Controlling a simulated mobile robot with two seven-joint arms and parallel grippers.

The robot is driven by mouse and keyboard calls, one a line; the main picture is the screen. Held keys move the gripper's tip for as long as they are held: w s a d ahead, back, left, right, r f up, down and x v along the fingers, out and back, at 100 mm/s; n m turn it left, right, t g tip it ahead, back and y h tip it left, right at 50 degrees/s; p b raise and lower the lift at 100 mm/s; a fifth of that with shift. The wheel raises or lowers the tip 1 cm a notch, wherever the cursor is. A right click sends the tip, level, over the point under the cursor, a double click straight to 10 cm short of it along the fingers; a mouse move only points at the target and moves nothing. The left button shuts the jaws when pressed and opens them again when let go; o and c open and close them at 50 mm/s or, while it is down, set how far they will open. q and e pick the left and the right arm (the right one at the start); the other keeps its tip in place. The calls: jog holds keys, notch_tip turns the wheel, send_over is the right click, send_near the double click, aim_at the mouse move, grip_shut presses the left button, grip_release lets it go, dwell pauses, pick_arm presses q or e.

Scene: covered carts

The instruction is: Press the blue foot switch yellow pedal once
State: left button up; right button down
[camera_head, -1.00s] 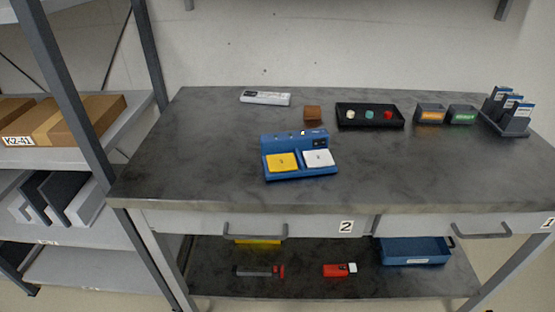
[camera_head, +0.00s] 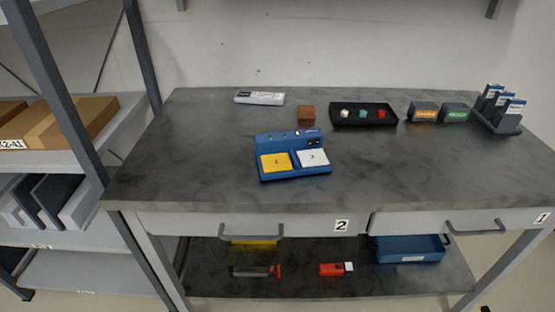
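The blue foot switch (camera_head: 291,172) stands on the dark table top, left of the middle. Its yellow pedal (camera_head: 276,162) is on the left and its white pedal (camera_head: 313,158) on the right. A small yellow spot shows on the raised back part of the switch. Nothing covers either pedal. Neither of my grippers is in view.
The table front is clear. A shelf unit (camera_head: 62,90) stands left.

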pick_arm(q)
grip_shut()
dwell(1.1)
